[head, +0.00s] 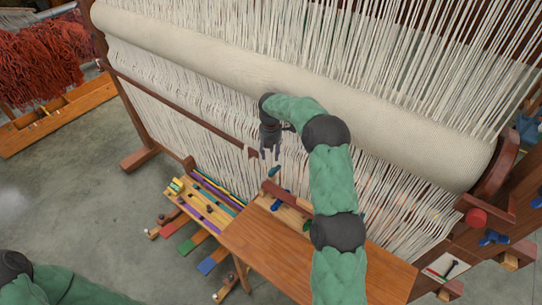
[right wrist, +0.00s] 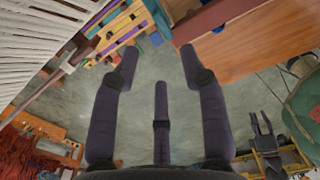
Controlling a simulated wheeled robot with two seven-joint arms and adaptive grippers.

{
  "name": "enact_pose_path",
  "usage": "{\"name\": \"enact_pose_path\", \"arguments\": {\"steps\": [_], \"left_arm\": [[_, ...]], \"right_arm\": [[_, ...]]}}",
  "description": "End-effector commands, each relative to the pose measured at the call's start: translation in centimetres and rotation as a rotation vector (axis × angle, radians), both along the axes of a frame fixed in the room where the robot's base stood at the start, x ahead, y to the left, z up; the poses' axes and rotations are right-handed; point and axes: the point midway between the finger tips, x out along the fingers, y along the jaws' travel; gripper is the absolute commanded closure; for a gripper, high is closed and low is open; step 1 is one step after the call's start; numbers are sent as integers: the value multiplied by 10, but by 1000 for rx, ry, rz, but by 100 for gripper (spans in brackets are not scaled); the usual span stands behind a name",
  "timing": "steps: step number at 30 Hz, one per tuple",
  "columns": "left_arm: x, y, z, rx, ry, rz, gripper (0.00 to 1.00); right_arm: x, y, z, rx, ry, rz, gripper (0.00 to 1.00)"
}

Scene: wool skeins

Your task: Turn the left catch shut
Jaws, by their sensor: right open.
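My right gripper (head: 270,154) is open and empty in front of the loom, fingers pointing down. Its spread fingers show in the right wrist view (right wrist: 158,56) with grey floor between them. A small teal piece (head: 273,172) stands just below the fingertips, apart from them. A blue lever-like piece (head: 282,206) lies by a dark brown bar (head: 288,196) at the bench's far left; I cannot tell which is the left catch or how it is turned. My left gripper (right wrist: 264,127) shows small in the right wrist view; whether it is open is unclear.
The loom's pale cloth roll (head: 230,57) and warp threads rise close behind my right gripper. The wooden bench (head: 270,250) lies under my right arm. A rack with coloured strips (head: 205,200) stands at its left. Open floor (head: 90,190) lies farther left.

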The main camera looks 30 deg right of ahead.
Motion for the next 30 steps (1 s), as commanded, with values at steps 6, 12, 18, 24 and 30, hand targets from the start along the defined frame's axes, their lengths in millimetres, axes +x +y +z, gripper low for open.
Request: {"name": "enact_pose_path", "arguments": {"steps": [6,12,18,24,30], "left_arm": [[-2,0,1,-1,4,1,60],[-2,0,3,-1,3,1,60],[-1,0,5,-1,3,1,60],[-1,0,7,-1,3,1,60],[-1,0,7,-1,3,1,60]], "right_arm": [[0,-1,-6,-2,1,9,56],[-1,-1,-38,-1,3,8,56],[-1,-1,-72,-2,1,8,56],[0,-1,-96,-2,-1,7,56],[0,-1,-105,-2,-3,7,56]]}}
